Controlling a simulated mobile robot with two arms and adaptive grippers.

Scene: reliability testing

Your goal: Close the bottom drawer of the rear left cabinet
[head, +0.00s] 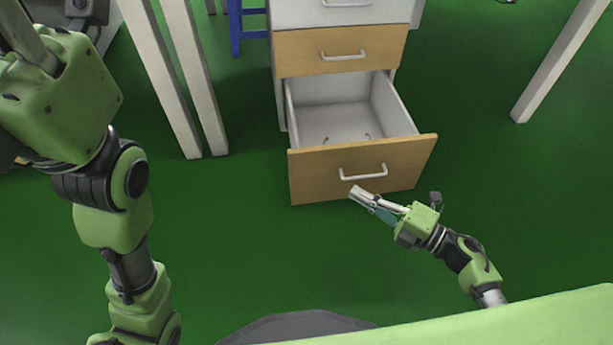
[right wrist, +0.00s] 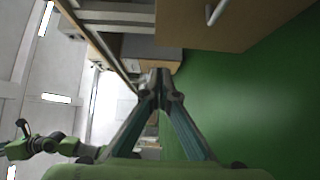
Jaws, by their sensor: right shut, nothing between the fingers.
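The cabinet (head: 341,14) stands at the top middle of the head view. Its bottom drawer (head: 317,176) is pulled well out, with a wooden front, a white handle (head: 363,173) and a pale inside that looks empty. My right gripper (head: 356,191) is shut and empty, its tips just in front of the drawer front, a little below the handle. I cannot tell whether it touches. In the right wrist view the shut fingertips (right wrist: 158,76) show, with a wooden front and its handle (right wrist: 216,12) at the top. My left arm shows at the left; its gripper is not clearly visible.
The drawer above (head: 341,50) is shut. White table legs (head: 176,80) stand left of the cabinet and another leg (head: 560,62) stands at the right. A blue frame (head: 236,30) is behind on the left. The green floor (head: 240,240) in front is clear.

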